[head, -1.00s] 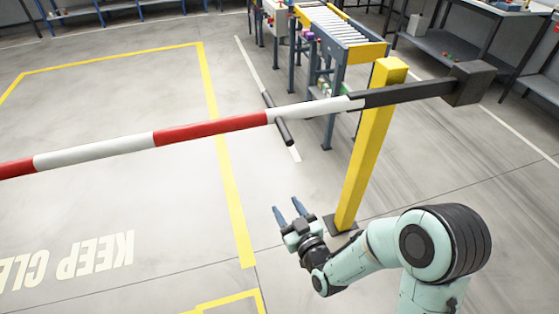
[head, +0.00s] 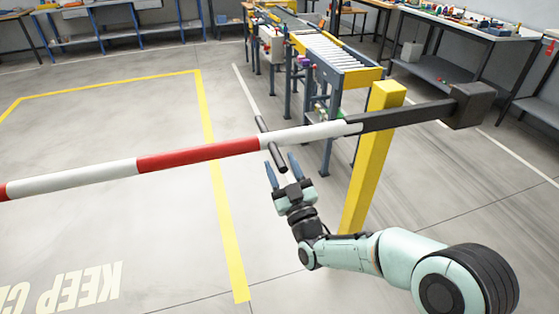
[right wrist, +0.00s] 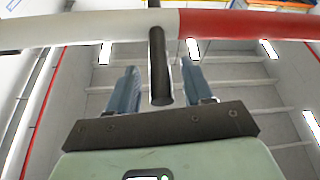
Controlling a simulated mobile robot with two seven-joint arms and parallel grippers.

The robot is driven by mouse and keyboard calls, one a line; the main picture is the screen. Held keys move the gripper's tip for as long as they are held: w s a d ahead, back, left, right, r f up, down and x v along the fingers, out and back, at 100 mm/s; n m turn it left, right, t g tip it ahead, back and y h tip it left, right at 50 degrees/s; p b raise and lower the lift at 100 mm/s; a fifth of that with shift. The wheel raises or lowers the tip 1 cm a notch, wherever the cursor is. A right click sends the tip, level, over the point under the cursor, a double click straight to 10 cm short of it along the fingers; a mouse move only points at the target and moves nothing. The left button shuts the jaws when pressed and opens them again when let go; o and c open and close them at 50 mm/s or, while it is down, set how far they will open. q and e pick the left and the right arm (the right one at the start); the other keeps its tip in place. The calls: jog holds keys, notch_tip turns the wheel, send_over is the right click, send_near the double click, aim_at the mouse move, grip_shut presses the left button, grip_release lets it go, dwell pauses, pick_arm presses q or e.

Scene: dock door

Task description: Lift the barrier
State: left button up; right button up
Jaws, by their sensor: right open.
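The barrier is a red and white striped arm (head: 197,155) lying across the view, near level, on a yellow post (head: 372,160) with a black counterweight (head: 472,104) at its right end. A short dark handle (head: 276,155) crosses the white section and hangs down from it. My right gripper (head: 281,168) is open just below and in front of the handle. In the right wrist view the handle (right wrist: 160,75) hangs between the two blue fingers, with a gap on each side. The arm (right wrist: 80,28) runs beyond the fingertips. My left gripper is not in view.
A roller conveyor (head: 335,60) stands behind the post. Workbenches (head: 460,35) line the back right. Yellow lines (head: 228,220) mark the floor, which is clear on the left.

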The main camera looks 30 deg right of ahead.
jog(key=shift+x, duration=0.85)
